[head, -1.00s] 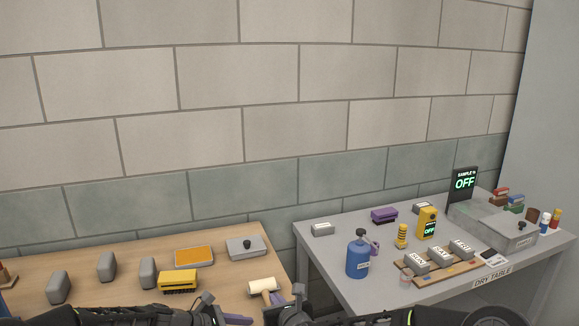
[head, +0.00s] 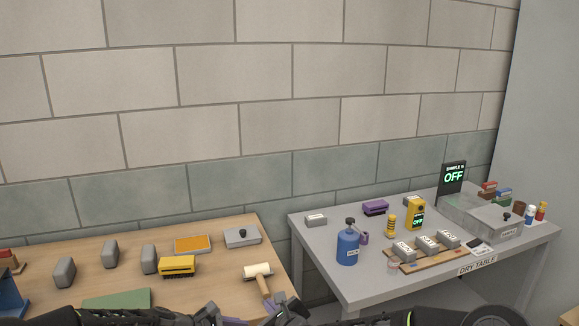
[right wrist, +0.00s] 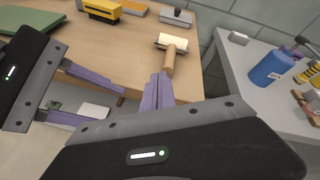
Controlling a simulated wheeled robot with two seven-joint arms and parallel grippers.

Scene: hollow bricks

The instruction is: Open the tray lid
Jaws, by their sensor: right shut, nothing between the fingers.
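A grey flat box with a black knob on its lid (head: 242,236) sits at the back right of the wooden table; it shows at the top of the right wrist view (right wrist: 175,16). A grey tray (head: 466,207) on the dry table has a closed-looking box part with a black knob (head: 500,223) at its right end. I cannot tell which lid is meant. My right gripper (head: 284,308) is low in the head view, by the mallet, shut and empty, its purple fingers (right wrist: 158,78) together. My left gripper (right wrist: 110,105) has its fingers apart, with nothing seen between them.
A mallet (head: 261,275) lies close to my right gripper. A yellow brush (head: 178,265), an orange-topped float (head: 193,243) and grey blocks stand on the wooden table. A gap separates it from the dry table, which holds a blue bottle (head: 347,247) and labelled bricks (head: 426,243).

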